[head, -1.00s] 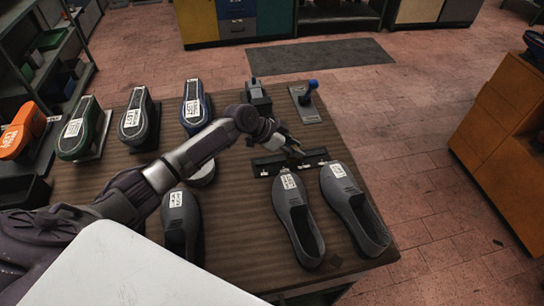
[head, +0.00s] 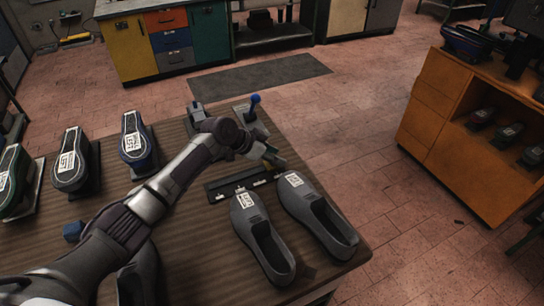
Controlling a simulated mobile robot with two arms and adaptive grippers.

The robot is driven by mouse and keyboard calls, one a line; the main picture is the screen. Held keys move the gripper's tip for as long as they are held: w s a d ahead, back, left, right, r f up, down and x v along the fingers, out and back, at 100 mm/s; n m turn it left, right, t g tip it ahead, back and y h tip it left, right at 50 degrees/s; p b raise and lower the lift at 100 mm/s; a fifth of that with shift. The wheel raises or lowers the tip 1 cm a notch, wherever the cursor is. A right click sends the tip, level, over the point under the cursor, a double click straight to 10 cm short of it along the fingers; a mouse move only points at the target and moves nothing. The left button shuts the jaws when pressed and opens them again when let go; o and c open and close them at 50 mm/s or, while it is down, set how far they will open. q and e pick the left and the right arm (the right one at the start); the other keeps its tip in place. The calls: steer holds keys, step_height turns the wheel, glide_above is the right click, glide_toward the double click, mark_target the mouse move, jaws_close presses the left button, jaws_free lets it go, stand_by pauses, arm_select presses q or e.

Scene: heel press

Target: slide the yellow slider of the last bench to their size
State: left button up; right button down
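A black rail (head: 238,184) with small white marks lies on the brown wooden bench top (head: 190,235), behind two grey shoes. My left gripper (head: 271,158) is over the right end of this rail, its fingers pointing right and down. A small dull yellow patch shows at its fingertips; I cannot tell whether this is the yellow slider or part of the gripper. The fingers are too small and overlapped to tell open from shut. The grey shoes, one left (head: 262,238) and one right (head: 318,215), carry white labels. My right gripper is not in view.
A blue-handled lever (head: 254,106) and a dark grey device (head: 196,116) stand behind the rail. Lasts (head: 72,163) (head: 138,143) stand at left, near a blue cube (head: 73,231). An orange cabinet (head: 470,130) stands right, across open floor.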

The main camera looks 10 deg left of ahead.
arm_select(q)
steer(key=shift+o, duration=0.5)
steer(key=shift+w+f, duration=0.1)
steer(key=v, duration=1.2)
